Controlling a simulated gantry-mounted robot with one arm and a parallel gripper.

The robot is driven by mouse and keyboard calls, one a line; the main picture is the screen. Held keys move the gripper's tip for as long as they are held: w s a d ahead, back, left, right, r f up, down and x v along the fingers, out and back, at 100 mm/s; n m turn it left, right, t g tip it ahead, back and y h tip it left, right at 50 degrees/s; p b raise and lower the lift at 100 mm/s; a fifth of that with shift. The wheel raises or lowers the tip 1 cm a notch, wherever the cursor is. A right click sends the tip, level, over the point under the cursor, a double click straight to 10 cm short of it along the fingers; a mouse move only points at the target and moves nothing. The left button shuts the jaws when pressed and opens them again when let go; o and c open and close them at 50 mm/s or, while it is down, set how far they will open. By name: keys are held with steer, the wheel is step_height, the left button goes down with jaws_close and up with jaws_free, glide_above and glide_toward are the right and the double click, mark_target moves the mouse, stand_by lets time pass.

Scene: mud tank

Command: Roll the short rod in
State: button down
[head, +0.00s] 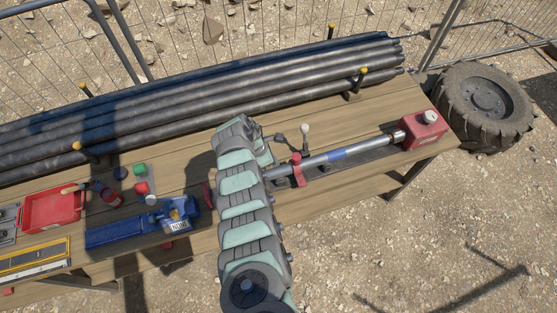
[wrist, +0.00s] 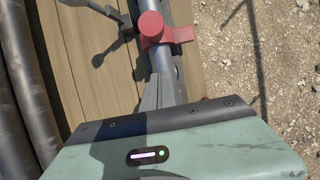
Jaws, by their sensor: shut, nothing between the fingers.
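A short grey metal rod (head: 327,158) with a blue band lies along a dark rail on the wooden table. Its right end meets a silver fitting at a red box (head: 424,130). A red clamp (head: 298,170) stands at the rod near its left part, and my arm hides what lies further left. In the wrist view the rod (wrist: 163,67) runs up the picture past the red clamp (wrist: 151,28). My gripper (wrist: 159,92) is shut and empty, its fingers over the rod just short of the clamp. I cannot tell whether they touch it.
Several long dark pipes (head: 200,98) lie along the table's back between yellow-topped posts. A lever with a pale knob (head: 304,128) stands behind the rod. A blue vise-like tool (head: 140,226) and a red tray (head: 52,209) sit at left. A tyre (head: 484,106) lies right of the table.

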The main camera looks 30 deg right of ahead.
steer(key=shift+v, duration=3.3)
steer(key=shift+a+f, duration=0.1)
